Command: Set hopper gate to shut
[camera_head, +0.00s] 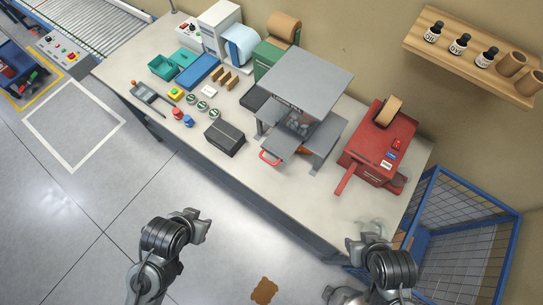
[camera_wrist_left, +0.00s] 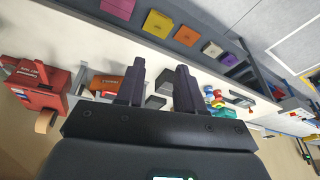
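The hopper (camera_head: 300,85) appears to be the grey stand with a wide flat top plate at the middle of the bench. Under its top, a grey plate (camera_head: 288,143) with a red handle (camera_head: 269,158) sticks out toward the front edge; I take this for the gate, but cannot tell how far it is open. My left gripper (camera_head: 203,222) is in front of the bench, well apart from the hopper. In the left wrist view its two dark fingers (camera_wrist_left: 160,85) are spread with nothing between them. My right gripper (camera_head: 371,228) is by the bench's front right edge; its fingers are unclear.
A red machine (camera_head: 381,145) with a tape roll stands right of the hopper. A black box (camera_head: 225,138) and small jars (camera_head: 201,106) stand to its left. A blue wire cage (camera_head: 462,235) is beyond the bench's right end. The bench front strip (camera_head: 290,190) is clear.

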